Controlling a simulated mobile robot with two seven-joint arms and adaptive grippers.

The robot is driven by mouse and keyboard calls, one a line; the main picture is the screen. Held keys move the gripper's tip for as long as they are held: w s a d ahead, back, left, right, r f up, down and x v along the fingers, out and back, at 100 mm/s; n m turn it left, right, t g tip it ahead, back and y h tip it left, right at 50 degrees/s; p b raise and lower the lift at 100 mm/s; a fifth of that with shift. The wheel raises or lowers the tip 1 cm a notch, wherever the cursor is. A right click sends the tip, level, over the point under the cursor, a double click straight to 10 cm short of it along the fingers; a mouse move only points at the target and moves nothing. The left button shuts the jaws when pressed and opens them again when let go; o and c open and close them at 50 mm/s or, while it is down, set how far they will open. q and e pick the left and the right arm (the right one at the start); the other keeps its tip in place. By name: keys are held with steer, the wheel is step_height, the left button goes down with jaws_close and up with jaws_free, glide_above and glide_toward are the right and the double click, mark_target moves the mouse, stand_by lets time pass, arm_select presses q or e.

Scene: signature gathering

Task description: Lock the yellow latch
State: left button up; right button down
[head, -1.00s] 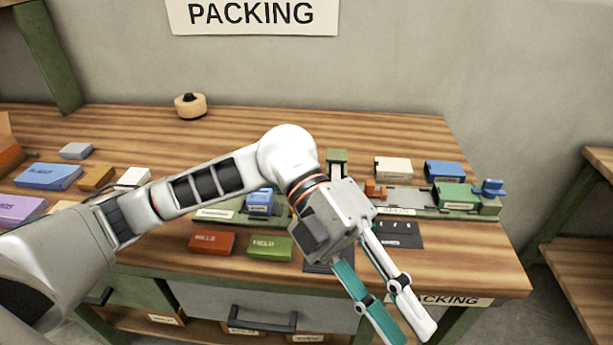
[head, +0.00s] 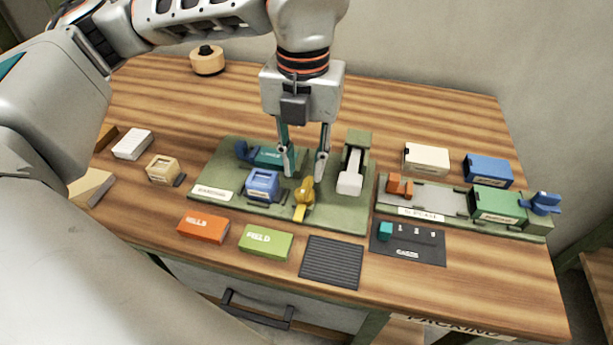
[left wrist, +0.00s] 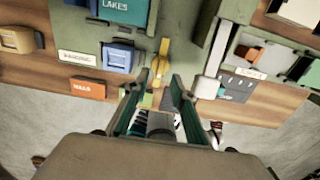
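The yellow latch (head: 304,198) stands on the green board (head: 345,214), right of a blue block (head: 263,185). It also shows in the left wrist view (left wrist: 161,62), just beyond and roughly between my fingertips. My left gripper (head: 304,172) comes down from above with its fingers apart and nothing between them. In the head view its tips are just behind and above the latch; contact cannot be told. The left wrist view shows both fingers (left wrist: 155,92) spread. My right gripper is not in view.
A teal block (head: 268,157) lies behind the blue block. A lever with a white end (head: 350,180) stands close right of my fingers. Orange (head: 203,229) and green (head: 265,241) blocks and a ridged black pad (head: 332,262) lie in front. A second board (head: 432,200) is at right.

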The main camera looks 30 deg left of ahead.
mark_target(305, 186)
arm_select(q)
steer(key=shift+f, duration=2.4)
jaws_close()
